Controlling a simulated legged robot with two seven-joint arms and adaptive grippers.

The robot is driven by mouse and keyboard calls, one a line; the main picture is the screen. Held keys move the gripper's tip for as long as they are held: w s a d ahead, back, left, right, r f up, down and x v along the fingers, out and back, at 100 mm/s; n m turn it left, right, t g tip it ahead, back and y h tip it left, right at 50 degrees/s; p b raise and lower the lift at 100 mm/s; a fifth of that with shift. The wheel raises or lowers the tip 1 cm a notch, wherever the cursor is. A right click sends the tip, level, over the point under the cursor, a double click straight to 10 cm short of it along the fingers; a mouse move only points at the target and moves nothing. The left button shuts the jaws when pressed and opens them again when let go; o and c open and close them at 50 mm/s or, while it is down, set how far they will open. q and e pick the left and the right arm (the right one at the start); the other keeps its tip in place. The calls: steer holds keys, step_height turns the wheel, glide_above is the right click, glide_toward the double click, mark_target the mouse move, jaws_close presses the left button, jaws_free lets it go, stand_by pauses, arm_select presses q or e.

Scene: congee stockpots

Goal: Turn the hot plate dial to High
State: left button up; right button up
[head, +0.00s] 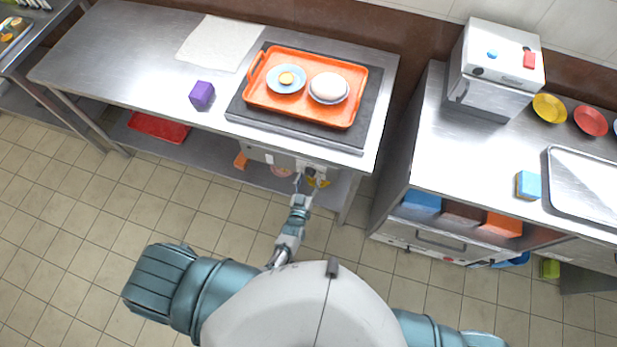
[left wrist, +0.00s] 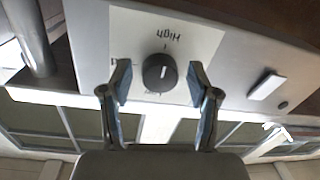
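The dial (left wrist: 158,72) is a round black knob with a white pointer line, on a pale label plate of a grey panel. In the left wrist view a mark reading High, upside down, is above the knob. Smaller marks are at its left and below it, too small to read. The pointer line stands near vertical; which end points I cannot tell. My left gripper (left wrist: 158,88) is open, one finger on each side of the knob; contact is unclear. In the head view my left gripper (head: 308,180) is at the front panel (head: 285,160) below the table edge.
A black slab (head: 240,106) on the steel table bears an orange tray (head: 262,98) with a blue plate and a white bowl. A purple cube (head: 202,94) and a white cloth (head: 212,42) lie beside it. A second counter (head: 440,140) stands right, across a gap.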

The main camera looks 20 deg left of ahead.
arm_select(q)
steer(key=shift+w+r, duration=0.15)
steer(key=shift+r, duration=0.1)
steer(key=s, duration=1.2)
steer(key=shift+d, duration=0.2)
steer(key=shift+f, duration=0.15)
steer(key=s+a+f+m+g+h, duration=0.1)
steer(key=s+f+m+g, duration=0.1)
steer(key=s+f+g, duration=0.6)
steer(key=s+a+f+m+g+h, duration=0.1)
steer(key=s+f+m, duration=0.15)
steer(key=f, duration=1.05)
steer(key=s+a+f+g, duration=0.3)
steer(key=s+f, duration=0.1)
steer(key=s, duration=0.3)
steer(key=s+a+f+g+y, duration=0.1)
steer(key=s+a+f+g, duration=0.3)
steer(key=s, duration=0.4)
steer(key=shift+a+g, duration=0.25)
steer(key=shift+g, duration=0.05)
